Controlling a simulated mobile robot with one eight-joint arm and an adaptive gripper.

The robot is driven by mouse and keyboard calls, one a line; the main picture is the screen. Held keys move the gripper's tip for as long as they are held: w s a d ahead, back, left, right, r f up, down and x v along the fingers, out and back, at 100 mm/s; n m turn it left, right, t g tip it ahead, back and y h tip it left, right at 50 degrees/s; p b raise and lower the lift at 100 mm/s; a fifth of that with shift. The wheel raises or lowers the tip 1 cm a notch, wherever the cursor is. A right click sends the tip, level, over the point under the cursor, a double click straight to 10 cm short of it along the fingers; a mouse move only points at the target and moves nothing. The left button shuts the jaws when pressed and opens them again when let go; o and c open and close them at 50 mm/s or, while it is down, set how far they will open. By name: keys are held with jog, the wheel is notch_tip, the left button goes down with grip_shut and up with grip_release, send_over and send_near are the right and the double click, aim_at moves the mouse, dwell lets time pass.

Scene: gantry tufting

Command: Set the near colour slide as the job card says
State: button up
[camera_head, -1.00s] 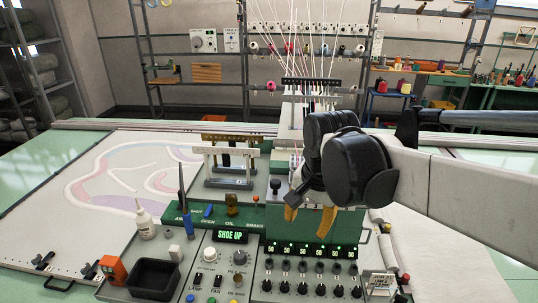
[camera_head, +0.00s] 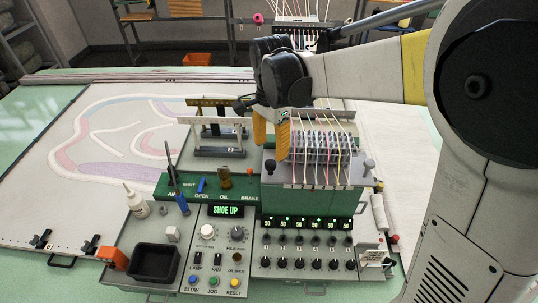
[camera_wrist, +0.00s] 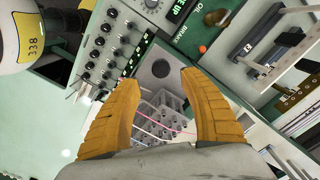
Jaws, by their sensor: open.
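My gripper (camera_head: 271,143) is open and empty, its yellow fingers above the left end of the threaded grey block (camera_head: 318,150). In the wrist view, my gripper (camera_wrist: 160,80) has its fingers apart over this block (camera_wrist: 160,103), with pink and white threads crossing between them. A dark knob (camera_head: 271,167) stands at the block's front left and a light knob (camera_head: 369,163) at its front right. I cannot tell for sure which part is the near colour slide.
A rack of bars (camera_head: 219,150) stands left of the block. The green lever strip (camera_head: 150,181) and the "SHOE UP" display (camera_head: 226,211) lie in front. Dials (camera_head: 313,263), a black tray (camera_head: 155,262) and a white bottle (camera_head: 134,199) are nearer. Coloured threads hang above the block.

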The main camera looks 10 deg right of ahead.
aim_at(271, 163)
notch_tip(271, 163, down, 7)
jog(key=shift+w+r, duration=0.1)
jog(key=shift+c, duration=0.5)
